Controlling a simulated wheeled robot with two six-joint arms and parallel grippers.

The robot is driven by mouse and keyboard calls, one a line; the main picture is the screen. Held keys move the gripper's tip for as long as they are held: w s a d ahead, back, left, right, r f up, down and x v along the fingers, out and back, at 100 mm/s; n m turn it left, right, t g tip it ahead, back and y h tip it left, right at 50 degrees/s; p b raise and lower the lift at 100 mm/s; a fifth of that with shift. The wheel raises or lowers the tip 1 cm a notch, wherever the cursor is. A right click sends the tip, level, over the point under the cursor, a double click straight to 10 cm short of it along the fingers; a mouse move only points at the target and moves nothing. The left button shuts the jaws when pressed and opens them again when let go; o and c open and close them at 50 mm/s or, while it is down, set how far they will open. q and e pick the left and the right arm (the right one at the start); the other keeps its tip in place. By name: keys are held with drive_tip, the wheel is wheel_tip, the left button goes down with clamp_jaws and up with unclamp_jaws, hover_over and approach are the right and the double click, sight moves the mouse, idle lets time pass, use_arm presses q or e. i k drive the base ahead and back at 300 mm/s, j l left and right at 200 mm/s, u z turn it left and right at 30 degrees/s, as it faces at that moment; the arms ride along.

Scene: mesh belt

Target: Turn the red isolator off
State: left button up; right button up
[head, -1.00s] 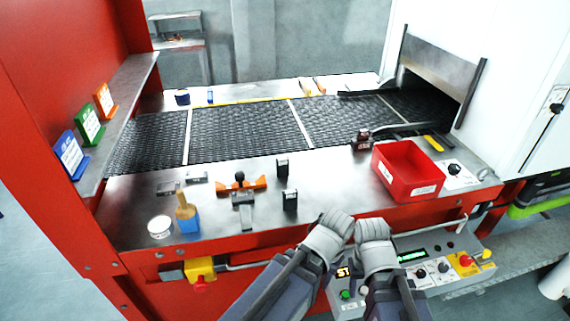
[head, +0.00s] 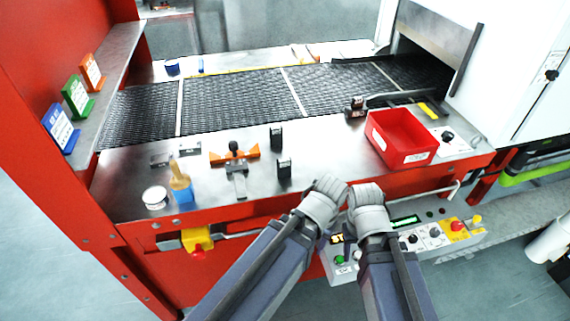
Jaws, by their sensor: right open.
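A red knob on a yellow plate (head: 457,226), which looks like the red isolator, sits at the right part of the grey control panel (head: 345,272) below the machine's front edge. Its exact handle angle is too small to read. My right gripper (head: 366,190) is open, above the panel's left part, to the left of the red knob and apart from it. My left gripper (head: 330,186) is close beside it on the left, at the machine's front edge; its jaws are too unclear to judge. The two arms cover part of the panel.
The panel also carries a green button (head: 339,260), black knobs and a lit display (head: 405,221). A metal rail (head: 440,190) runs above it. A red tray (head: 402,138) stands on the steel ledge. A yellow box with a red button (head: 197,241) hangs at the left front.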

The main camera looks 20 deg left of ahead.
sight(456, 226)
drive_tip(key=i+l+z, duration=0.8)
